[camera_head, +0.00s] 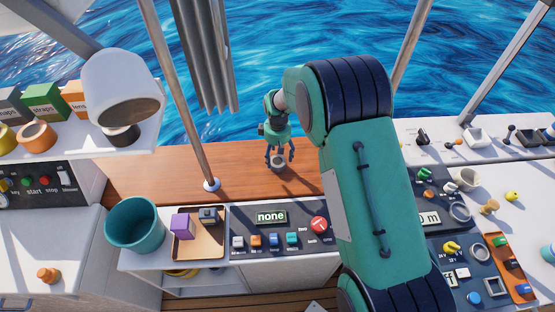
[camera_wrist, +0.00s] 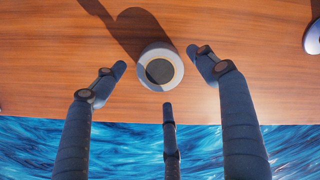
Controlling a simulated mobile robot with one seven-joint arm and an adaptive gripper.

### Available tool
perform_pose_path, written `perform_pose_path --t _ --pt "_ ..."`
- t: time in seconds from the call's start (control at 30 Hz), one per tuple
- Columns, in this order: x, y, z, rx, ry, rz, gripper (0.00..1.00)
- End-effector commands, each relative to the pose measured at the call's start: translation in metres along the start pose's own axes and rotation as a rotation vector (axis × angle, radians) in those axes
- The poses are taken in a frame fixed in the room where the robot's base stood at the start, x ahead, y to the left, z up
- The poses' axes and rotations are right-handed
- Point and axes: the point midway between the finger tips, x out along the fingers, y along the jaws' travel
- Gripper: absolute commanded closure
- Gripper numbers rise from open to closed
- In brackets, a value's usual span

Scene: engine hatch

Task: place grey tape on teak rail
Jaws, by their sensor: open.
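The grey tape (camera_wrist: 146,55) is a short pale grey roll with a dark centre, lying flat on the teak rail (camera_wrist: 60,55). In the head view the tape (camera_head: 278,163) sits on the brown wooden rail (camera_head: 240,180), below my gripper (camera_head: 280,158). My gripper is open. In the wrist view its fingertips (camera_wrist: 158,72) are spread around the roll, left, right and below, with gaps between them and the roll. Contact with the roll is not visible.
A metal post (camera_head: 185,100) rises from the rail at left. A teal bucket (camera_head: 135,225), a tray with a purple block (camera_head: 183,225) and a control panel (camera_head: 272,238) stand in front. Open water lies beyond the rail. Bare rail remains on the left.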

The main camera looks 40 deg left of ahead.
Motion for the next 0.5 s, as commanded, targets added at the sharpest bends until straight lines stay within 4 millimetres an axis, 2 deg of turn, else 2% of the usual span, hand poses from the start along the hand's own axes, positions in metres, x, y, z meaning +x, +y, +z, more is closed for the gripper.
perform_pose_path --t 0.03,0.3,0.5 --pt "-0.011 0.001 -0.001 0.0 0.002 0.002 0.28" --pt "-0.055 0.0 -0.001 0.0 0.002 0.001 0.28" --pt "-0.075 0.0 0.0 0.0 0.0 0.0 0.28"
